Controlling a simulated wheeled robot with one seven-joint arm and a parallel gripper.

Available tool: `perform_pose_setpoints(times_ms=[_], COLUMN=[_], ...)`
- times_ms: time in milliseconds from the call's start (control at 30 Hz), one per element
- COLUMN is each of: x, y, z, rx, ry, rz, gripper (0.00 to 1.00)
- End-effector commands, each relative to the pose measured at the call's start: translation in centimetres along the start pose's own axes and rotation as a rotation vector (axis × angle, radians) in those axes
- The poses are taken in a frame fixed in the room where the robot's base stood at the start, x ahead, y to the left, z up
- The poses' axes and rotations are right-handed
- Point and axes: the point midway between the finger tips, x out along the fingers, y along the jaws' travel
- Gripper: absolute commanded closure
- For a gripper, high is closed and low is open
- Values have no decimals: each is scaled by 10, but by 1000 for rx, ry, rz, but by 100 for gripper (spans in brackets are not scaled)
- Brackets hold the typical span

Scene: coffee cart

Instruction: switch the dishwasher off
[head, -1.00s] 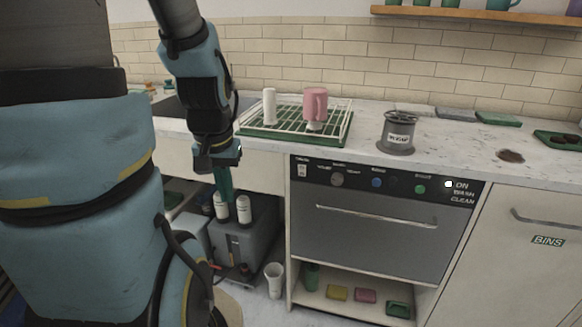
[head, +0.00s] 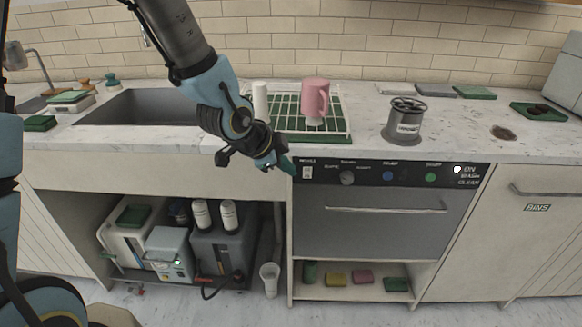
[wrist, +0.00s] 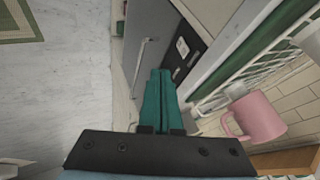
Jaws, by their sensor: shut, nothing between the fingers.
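The dishwasher (head: 370,225) is the grey-fronted machine under the counter, with a dark control strip along its top. At the strip's left end is a white rocker switch (head: 307,172); it also shows in the wrist view (wrist: 182,47). A grey knob (head: 347,177), a blue button (head: 387,176) and a green button (head: 431,177) follow to the right. A white lamp (head: 457,169) is lit beside the words ON, WASH, CLEAN. My gripper (head: 291,166), with teal fingers, is shut and empty, just left of the switch. In the wrist view its fingertips (wrist: 160,72) point toward the control strip.
A dish rack (head: 345,125) with a pink mug (head: 315,97) and a white cup stands on the counter above. An open bay with grey containers (head: 222,250) lies below left. The floor in front is clear.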

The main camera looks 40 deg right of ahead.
Motion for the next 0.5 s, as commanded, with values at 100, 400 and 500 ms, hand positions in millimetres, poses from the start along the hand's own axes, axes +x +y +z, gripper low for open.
perform_pose_setpoints(times_ms=[100, 400, 500], x=[0, 21, 37], y=[0, 1, 1], z=[1, 1, 0], rx=[-2, -5, -5], ry=[-2, -3, -3], rz=[0, 5, 5], gripper=[100, 100, 100])
